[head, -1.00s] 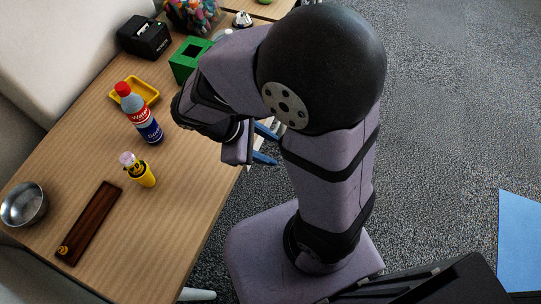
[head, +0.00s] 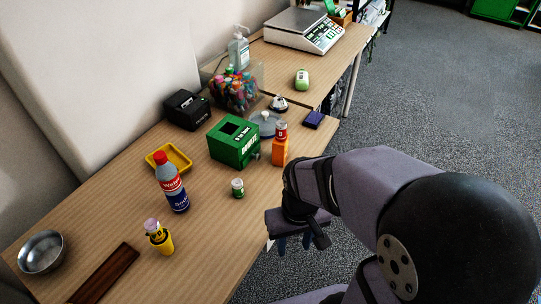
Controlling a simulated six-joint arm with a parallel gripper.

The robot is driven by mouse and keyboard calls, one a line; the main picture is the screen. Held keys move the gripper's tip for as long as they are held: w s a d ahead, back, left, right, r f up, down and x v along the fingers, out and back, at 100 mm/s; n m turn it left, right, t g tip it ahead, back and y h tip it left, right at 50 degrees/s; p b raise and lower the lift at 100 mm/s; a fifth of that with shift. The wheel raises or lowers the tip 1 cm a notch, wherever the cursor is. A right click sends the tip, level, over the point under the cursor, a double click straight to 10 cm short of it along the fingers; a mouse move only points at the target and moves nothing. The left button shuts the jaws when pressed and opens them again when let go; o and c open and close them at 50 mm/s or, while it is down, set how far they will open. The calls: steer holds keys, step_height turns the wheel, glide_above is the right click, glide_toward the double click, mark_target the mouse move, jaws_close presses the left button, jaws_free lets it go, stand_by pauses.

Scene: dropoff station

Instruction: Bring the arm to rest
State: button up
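My arm, purple-grey with a black elbow, fills the lower right of the head view. My gripper (head: 294,243) hangs at the table's right edge, beyond the wooden top in the picture. Its two blue fingertips show apart with nothing seen between them, so it looks open and empty. The rest of the fingers is partly hidden by the gripper body.
Open carpet (head: 440,110) lies to the right.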

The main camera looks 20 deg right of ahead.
step_height(320, 180, up, 14)
steer(key=p, duration=1.3)
steer(key=shift+f, duration=0.15)
